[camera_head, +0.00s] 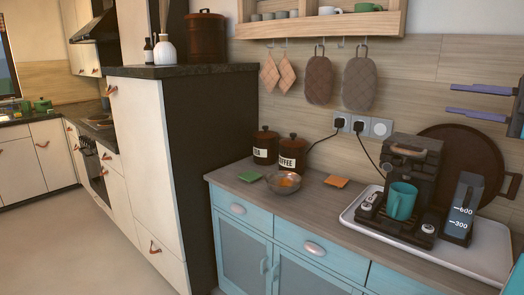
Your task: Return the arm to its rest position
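My gripper (449,99) shows at the right edge, with two blue-purple fingers pointing left from a black body. The fingers are apart, and I see nothing between them. It is in front of the wall, above and to the right of the coffee machine (408,165). The rest of my arm is mostly outside the picture.
A white tray (480,258) on the counter holds the coffee machine, a teal mug (401,201) and a water tank (462,208). A dark round pan (465,160) leans behind. Two canisters (292,153) and a glass bowl (283,182) stand left. Oven mitts (359,84) hang above.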

